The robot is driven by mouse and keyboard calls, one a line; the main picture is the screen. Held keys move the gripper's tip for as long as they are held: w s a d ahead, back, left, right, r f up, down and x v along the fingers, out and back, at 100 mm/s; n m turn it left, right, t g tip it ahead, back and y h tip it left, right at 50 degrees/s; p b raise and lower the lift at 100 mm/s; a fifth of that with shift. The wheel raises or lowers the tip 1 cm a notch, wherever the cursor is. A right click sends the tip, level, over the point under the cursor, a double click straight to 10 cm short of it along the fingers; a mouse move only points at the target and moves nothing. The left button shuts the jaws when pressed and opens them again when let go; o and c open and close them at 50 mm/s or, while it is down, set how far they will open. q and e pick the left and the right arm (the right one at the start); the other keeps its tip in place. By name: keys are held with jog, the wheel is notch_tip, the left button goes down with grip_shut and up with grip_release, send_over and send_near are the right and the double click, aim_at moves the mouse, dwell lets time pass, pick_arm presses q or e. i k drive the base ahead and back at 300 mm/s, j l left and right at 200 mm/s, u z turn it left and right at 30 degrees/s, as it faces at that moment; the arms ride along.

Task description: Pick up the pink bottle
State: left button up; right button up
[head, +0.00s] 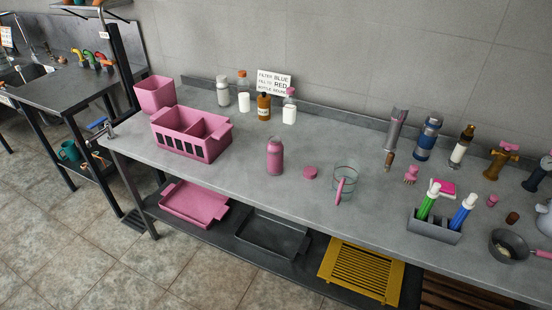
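A pink bottle (275,156) stands upright and uncapped on the grey bench, near its middle. A round pink cap (310,172) lies on the bench just to its right. A clear glass beaker (345,181) with a pink stick in it stands further right. Neither of my grippers shows in the head view, and nothing touches the pink bottle.
A pink divided crate (187,151) and a pink bin (155,93) stand left of the bottle. Several bottles stand behind it by a sign (273,84). A grey holder (434,226) with blue and green tubes is at right. The bench front before the bottle is clear.

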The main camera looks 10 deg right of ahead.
aim_at(275, 150)
jog(key=i+j+z, duration=0.1)
jog(key=j, duration=2.2)
jog(key=i+z, duration=0.05)
jog(key=i, duration=0.05)
